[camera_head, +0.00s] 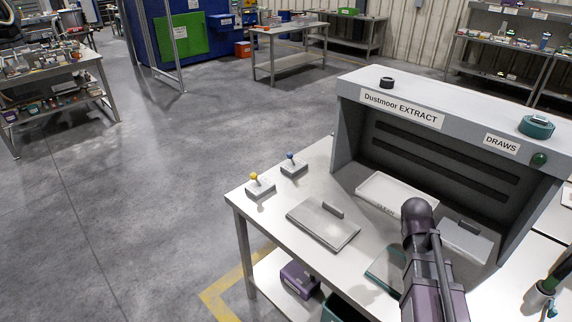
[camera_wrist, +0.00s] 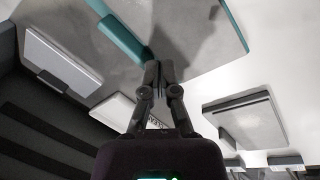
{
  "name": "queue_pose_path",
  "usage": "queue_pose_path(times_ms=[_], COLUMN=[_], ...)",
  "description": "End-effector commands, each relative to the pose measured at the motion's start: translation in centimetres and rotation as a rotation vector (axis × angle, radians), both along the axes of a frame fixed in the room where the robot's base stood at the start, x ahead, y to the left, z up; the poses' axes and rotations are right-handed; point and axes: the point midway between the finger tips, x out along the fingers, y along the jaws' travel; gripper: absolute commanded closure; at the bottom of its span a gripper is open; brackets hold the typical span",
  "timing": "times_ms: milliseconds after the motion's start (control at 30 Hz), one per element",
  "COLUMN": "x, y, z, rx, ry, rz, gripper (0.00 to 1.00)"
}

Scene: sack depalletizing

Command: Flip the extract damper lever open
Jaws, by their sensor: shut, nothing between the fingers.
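Two small lever switches stand on the bench at its far left corner in the head view: one with a yellow knob (camera_head: 254,177) and one with a blue knob (camera_head: 290,156), both on pale bases. Which is the extract damper lever I cannot tell. The grey hood labelled "Dustmoor EXTRACT" (camera_head: 401,107) stands along the back of the bench. My gripper (camera_wrist: 158,75) is shut and empty in the wrist view, close to the teal handle (camera_wrist: 122,38) of a teal-edged plate; contact is unclear. In the head view my purple arm hides the gripper.
A grey plate with a handle (camera_head: 323,224) lies on the bench (camera_head: 238,194). A white tray (camera_head: 397,190) and a pale plate (camera_head: 466,240) lie under the hood.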

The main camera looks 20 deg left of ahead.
Motion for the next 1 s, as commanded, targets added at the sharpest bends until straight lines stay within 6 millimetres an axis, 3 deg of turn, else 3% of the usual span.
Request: queue_pose_path(times_ms=[33, 100, 267, 500, 767, 1000], x=[2.1, 4.1, 8.3, 13.6, 17.5, 18.8], y=[1.6, 3.4, 8.3, 17.4, 29.4, 42.2], z=[-0.6, -0.7, -1.0, -0.8, -0.2, 0.9], rx=[-0.037, -0.096, -0.236, -0.466, -0.751, -1.055], ry=[-0.007, -0.014, -0.026, -0.027, -0.008, 0.032], rz=[0.082, 0.200, 0.467, 0.857, 1.258, 1.593], gripper=[1.00, 1.00, 1.00, 1.00, 1.00, 1.00])
